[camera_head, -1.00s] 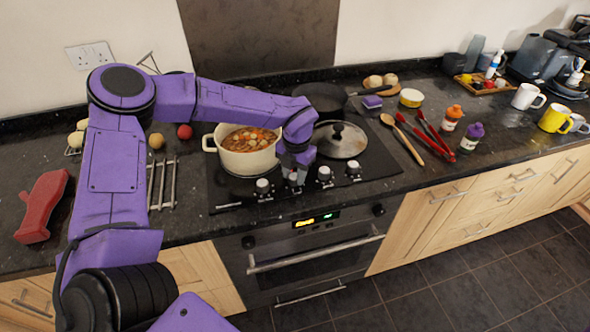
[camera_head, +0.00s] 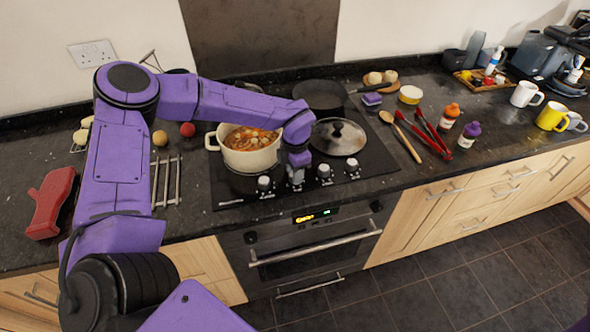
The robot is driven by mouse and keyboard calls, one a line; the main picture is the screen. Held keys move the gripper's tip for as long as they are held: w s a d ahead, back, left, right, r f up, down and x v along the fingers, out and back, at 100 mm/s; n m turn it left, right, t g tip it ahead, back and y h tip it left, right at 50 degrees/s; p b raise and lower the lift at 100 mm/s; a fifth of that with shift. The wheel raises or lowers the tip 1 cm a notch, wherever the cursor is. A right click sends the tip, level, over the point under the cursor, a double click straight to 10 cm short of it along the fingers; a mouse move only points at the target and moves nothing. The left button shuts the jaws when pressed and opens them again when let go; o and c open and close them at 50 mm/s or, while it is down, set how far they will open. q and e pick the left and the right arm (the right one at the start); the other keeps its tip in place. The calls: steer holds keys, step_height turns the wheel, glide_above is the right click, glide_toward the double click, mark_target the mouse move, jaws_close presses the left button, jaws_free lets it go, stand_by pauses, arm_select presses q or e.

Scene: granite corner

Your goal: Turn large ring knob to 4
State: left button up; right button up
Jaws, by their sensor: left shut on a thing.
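The black hob (camera_head: 225,190) has a row of silver knobs along its front edge. The leftmost knob (camera_head: 264,184), a knob right of centre (camera_head: 324,172) and the rightmost knob (camera_head: 352,166) show clearly. My left gripper (camera_head: 296,182) points down at the row between the leftmost and right-of-centre knobs. It is shut on a knob there, which its fingers mostly hide. I cannot read the number this knob points to. My right gripper is not in view.
A cream pot of stew (camera_head: 249,158) stands close behind my left gripper. A lidded pan (camera_head: 340,140) and a dark frying pan (camera_head: 319,95) are on the hob. Red tongs (camera_head: 428,134) and a wooden spoon (camera_head: 402,137) lie to the right. The oven (camera_head: 310,250) is below.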

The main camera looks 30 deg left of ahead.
arm_select(q)
steer(key=shift+s+f, duration=0.15)
steer(key=shift+f, duration=0.05)
steer(key=o, duration=1)
steer(key=shift+o, duration=0.2)
steer(key=shift+r, duration=0.1)
steer(key=shift+r, duration=0.2)
step_height(320, 180, up, 10)
steer(key=b, duration=0.2)
steer(key=shift+d, duration=0.2)
steer(key=shift+s, duration=0.1)
